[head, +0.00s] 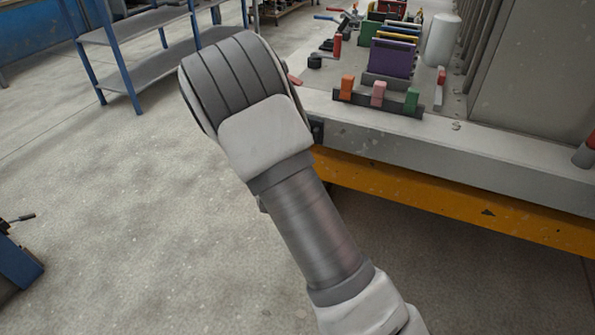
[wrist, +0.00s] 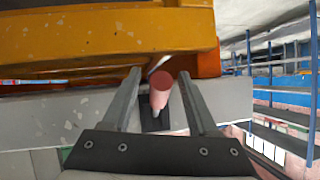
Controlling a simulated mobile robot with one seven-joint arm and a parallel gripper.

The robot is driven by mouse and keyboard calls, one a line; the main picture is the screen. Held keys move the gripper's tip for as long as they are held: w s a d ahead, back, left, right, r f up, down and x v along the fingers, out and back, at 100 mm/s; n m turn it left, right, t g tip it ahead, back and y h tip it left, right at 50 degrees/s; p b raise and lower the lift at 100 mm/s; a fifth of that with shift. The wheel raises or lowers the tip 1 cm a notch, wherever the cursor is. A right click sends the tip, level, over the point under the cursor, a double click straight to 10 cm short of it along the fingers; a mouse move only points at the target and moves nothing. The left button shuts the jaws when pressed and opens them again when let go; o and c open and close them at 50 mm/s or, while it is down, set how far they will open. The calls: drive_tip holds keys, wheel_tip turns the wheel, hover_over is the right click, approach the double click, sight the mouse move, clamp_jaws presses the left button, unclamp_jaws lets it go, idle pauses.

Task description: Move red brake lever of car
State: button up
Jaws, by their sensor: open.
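A red lever (wrist: 160,88) with a round end shows in the wrist view. It stands between the two fingers of my open gripper (wrist: 160,74), with a gap visible on both sides. Its lower part looks pale and meets a dark plate (wrist: 154,115). In the head view only a small red tip (head: 294,80) shows beside my arm at the car's near corner; it looks like the same lever. My fingers are hidden behind my arm in the head view. The car (head: 450,205) has a grey bed and an orange side beam.
On the car bed stand a rack with orange, pink and green blocks (head: 378,95), a purple panel (head: 392,57) and a white cylinder (head: 442,40). Another red handle (head: 590,140) is at the right edge. A blue-framed shelf (head: 135,30) stands back left.

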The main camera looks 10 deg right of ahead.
drive_tip(key=p+v, duration=0.5)
drive_tip(key=v, duration=1.2)
drive_tip(key=shift+s, duration=0.2)
drive_tip(key=shift+a, duration=0.1)
